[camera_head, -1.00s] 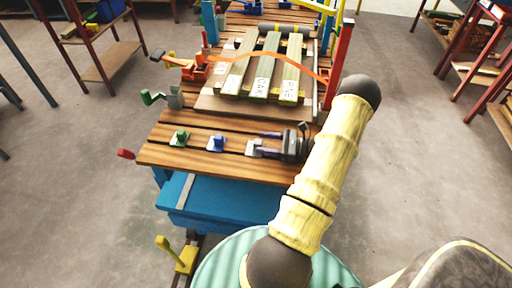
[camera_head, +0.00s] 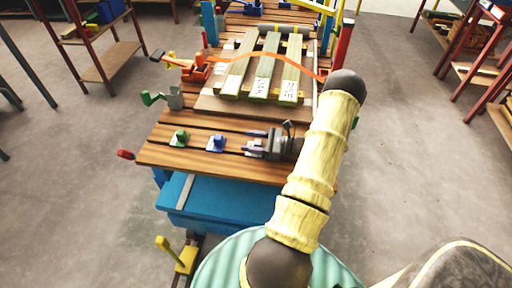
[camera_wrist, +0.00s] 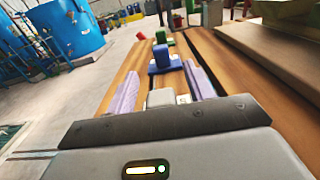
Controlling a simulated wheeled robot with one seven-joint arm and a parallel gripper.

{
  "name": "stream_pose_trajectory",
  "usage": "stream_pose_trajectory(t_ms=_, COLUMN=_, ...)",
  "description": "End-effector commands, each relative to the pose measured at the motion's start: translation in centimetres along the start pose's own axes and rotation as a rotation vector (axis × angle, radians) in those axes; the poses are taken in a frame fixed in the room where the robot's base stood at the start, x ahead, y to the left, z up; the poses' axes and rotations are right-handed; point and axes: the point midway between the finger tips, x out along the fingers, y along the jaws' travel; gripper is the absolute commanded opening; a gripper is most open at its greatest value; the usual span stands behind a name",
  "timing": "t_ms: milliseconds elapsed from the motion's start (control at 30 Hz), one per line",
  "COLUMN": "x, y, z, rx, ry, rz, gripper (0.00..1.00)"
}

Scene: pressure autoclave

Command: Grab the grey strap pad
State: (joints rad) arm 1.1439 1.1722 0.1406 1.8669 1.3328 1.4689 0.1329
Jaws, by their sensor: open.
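The grey strap pad (camera_wrist: 160,98) sits low on the wooden slatted table, between the two lilac fingers of my gripper (camera_wrist: 160,88) in the wrist view. My gripper is open, with one finger on either side of the pad. Part of the pad is hidden by the gripper body. In the head view, my gripper (camera_head: 251,142) reaches left over the table's near right part, and the pad is largely hidden there.
A blue pad (camera_head: 216,142) and a green pad (camera_head: 180,137) stand in line to the left. Behind lie greenish boards (camera_head: 264,75) on a wooden base, under an orange strap (camera_head: 262,58). A red-handled crank (camera_head: 126,154) sticks out at the left edge.

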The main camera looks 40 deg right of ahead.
Motion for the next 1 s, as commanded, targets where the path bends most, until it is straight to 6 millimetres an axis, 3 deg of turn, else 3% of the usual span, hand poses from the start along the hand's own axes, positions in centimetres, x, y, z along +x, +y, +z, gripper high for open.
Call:
stream_pose_trajectory(t_ms=200, x=0.0, y=0.0, z=0.0, rx=0.0, ry=0.0, rz=0.0, gripper=0.51)
stream_pose_trajectory(t_ms=433, x=0.0, y=0.0, z=0.0, rx=0.0, ry=0.0, rz=0.0, gripper=0.06)
stream_pose_trajectory(t_ms=767, x=0.0, y=0.0, z=0.4, rx=-0.001, ry=-0.001, rz=0.0, gripper=0.04)
stream_pose_trajectory(t_ms=1000, x=-0.1, y=0.0, z=3.7, rx=-0.004, ry=0.0, rz=0.0, gripper=0.04)
